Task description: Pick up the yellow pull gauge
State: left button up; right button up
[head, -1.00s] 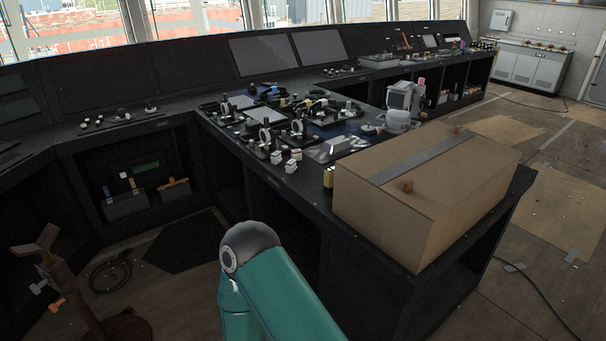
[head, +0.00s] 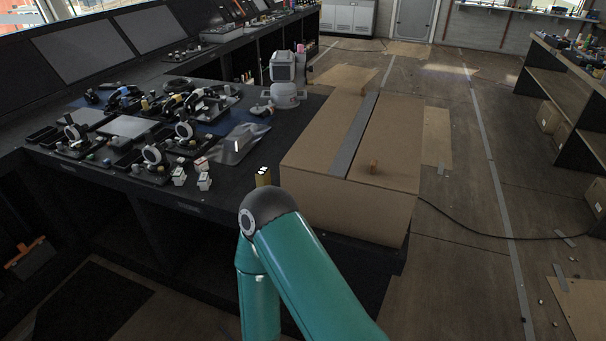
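A small upright yellow object with a pale and dark top (head: 263,177) stands on the dark console top, just left of the large cardboard box. It may be the yellow pull gauge, but it is too small to be sure. My teal arm's elbow covers the area just in front of it. No gripper shows in the head view; only links of one of my arms rise from the bottom edge.
The cardboard box (head: 391,132) fills the console's near right end. Left of it are a crumpled clear sheet (head: 232,143), small white blocks (head: 204,181), several dark trays of parts and a grey-white device (head: 285,80). Open floor lies right, crossed by a cable (head: 480,234).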

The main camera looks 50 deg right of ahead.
aim_at(263, 176)
jog(key=z, duration=0.2)
jog(key=i, duration=0.6)
jog(key=z, duration=0.45)
jog(key=k, duration=0.95)
jog(key=z, duration=0.2)
jog(key=i, duration=0.95)
jog(key=u, duration=0.1)
